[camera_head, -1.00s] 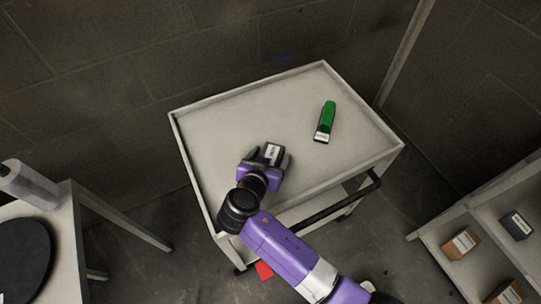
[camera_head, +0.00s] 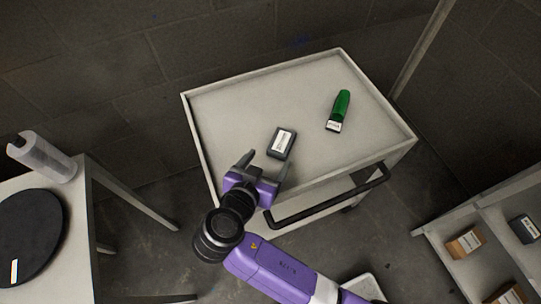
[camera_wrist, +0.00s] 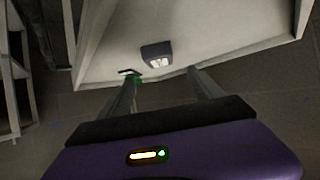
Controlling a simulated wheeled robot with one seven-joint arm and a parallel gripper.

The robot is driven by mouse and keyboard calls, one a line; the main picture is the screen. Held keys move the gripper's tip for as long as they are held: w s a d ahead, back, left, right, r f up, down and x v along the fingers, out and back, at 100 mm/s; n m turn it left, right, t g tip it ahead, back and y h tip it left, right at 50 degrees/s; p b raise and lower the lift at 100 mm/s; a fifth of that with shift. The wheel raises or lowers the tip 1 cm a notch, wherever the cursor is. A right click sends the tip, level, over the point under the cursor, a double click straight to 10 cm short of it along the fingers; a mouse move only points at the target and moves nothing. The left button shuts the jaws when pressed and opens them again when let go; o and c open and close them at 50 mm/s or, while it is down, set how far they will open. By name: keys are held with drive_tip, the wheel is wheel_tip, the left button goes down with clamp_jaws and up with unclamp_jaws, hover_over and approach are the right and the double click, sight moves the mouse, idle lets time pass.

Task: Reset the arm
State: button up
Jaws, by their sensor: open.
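My gripper (camera_head: 262,166) is at the near left edge of the grey cart (camera_head: 235,110) in the head view. Its fingers are apart with nothing between them. A small dark box with a white label (camera_head: 281,142) lies on the cart top, just beyond the fingertips and apart from them. In the wrist view the same box (camera_wrist: 157,54) shows beyond the two fingers. My purple arm reaches up from the bottom of the head view.
A green tool with a pale end (camera_head: 338,110) lies on the cart's right side. A black handle (camera_head: 330,205) runs along the cart's near side. Shelves with small boxes (camera_head: 465,243) stand right.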

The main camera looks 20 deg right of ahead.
idle(0.6)
drive_tip(key=shift+w+a+n, duration=0.15)
drive_tip(key=shift+n, duration=0.15)
drive_tip(key=w+a+n+t+y, duration=0.1)
drive_tip(key=a, duration=0.1)
drive_tip(key=w+a+r+n+t+y, duration=0.1)
drive_tip(key=a+n+y, duration=0.1)
drive_tip(key=w+a+n+t+y, duration=0.1)
drive_tip(key=w+a+n, duration=0.1)
drive_tip(key=shift+a+r+y, duration=0.15)
drive_tip(key=shift+r+y, duration=0.05)
drive_tip(key=shift+y, duration=0.1)
drive_tip(key=n+y, duration=0.1)
drive_tip(key=s+a+n+y, duration=0.1)
drive_tip(key=s+a+n+t+y, duration=0.1)
drive_tip(key=shift+s+a+f+y, duration=0.15)
drive_tip(key=shift+a+f+y, duration=0.1)
drive_tip(key=shift+f+y, duration=0.05)
drive_tip(key=s+d+r, duration=0.3)
drive_tip(key=s+d, duration=0.2)
drive_tip(key=s, duration=0.5)
drive_tip(key=s+d+r+t, duration=0.1)
drive_tip(key=s+d+r, duration=0.2)
drive_tip(key=s+d, duration=0.3)
drive_tip(key=s+d+r+t, duration=0.1)
drive_tip(key=s+d+r, duration=0.2)
drive_tip(key=s, duration=1.1)
drive_tip(key=d, duration=0.2)
drive_tip(key=shift+d, duration=0.3)
drive_tip(key=shift+s+r, duration=0.1)
